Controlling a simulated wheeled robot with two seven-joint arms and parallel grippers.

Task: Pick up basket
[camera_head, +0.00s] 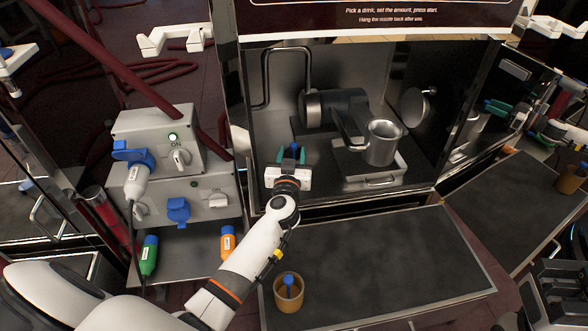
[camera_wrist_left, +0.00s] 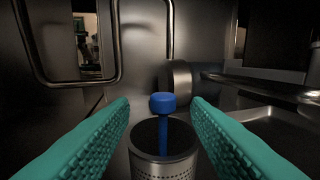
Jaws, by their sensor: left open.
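A metal basket (camera_wrist_left: 165,160), a round can with small holes in its wall, stands upright in the left wrist view. A blue knob (camera_wrist_left: 163,103) on a blue stem rises from it. My left gripper (camera_wrist_left: 161,112) is open, with one teal finger on each side of the knob and basket; I see no contact. In the head view my left gripper (camera_head: 292,157) is inside the steel bay, with the blue knob (camera_head: 295,148) between its fingers. The basket's body is hidden there behind the gripper. I do not make out my right gripper.
A steel cup (camera_head: 382,143) with a tray (camera_head: 375,176) below it is right of the gripper. A bent pipe (camera_head: 308,62) stands behind. A grey switch box (camera_head: 158,140) is at left. An orange cup (camera_head: 289,292) sits on the dark counter (camera_head: 390,255), which is otherwise clear.

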